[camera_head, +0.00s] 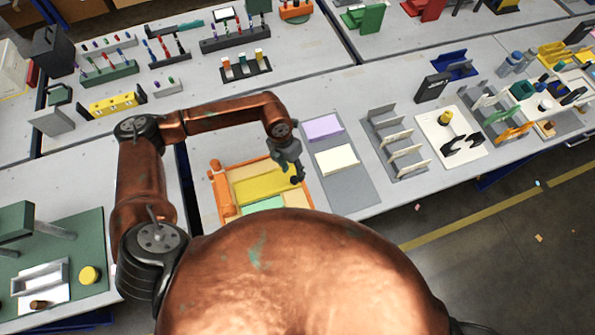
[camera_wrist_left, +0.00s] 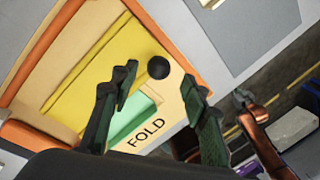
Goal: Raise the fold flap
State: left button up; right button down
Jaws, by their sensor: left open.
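The fold flap is a flat yellow panel (camera_head: 262,186) in an orange-edged fixture, also in the left wrist view (camera_wrist_left: 95,70). A round black knob (camera_wrist_left: 158,67) stands at its right end. My left gripper (camera_head: 297,179) is over that end. In the left wrist view its fingers (camera_wrist_left: 160,82) are open and empty, apart, with the knob between them in the picture; contact cannot be told. A mint green panel (camera_head: 262,204) lies nearer me, beside the word FOLD. A copper arm part of mine with a small dark end (camera_wrist_left: 243,98) shows at the right.
An orange bar (camera_head: 221,188) edges the fixture's left side. To its right, a grey board (camera_head: 345,187) holds a lilac block (camera_head: 323,127) and a cream block (camera_head: 337,160). A grey slotted rack (camera_head: 398,145) stands further right. My copper body hides the near table edge.

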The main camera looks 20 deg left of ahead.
aim_at(294, 176)
pick_arm(q)
jog(key=f, duration=0.4)
jog(key=shift+d+f, duration=0.15)
jog(key=shift+d, duration=0.15)
jog(key=shift+s+d+f, duration=0.15)
jog(key=shift+s+f, duration=0.05)
jog(key=shift+f, duration=0.55)
jog(key=shift+w, duration=0.1)
pick_arm(e)
jog(key=shift+w+d+r, duration=0.25)
jog(key=shift+w+d, duration=0.05)
jog(key=shift+w, duration=0.2)
pick_arm(q)
jog(key=shift+c, duration=0.3)
pick_arm(e)
jog(key=shift+a, duration=0.1)
pick_arm(q)
jog(key=c, duration=0.6)
grip_shut()
pick_arm(e)
jog(key=shift+s+a, duration=0.2)
jog(key=shift+s, duration=0.35)
jog(key=shift+d, duration=0.15)
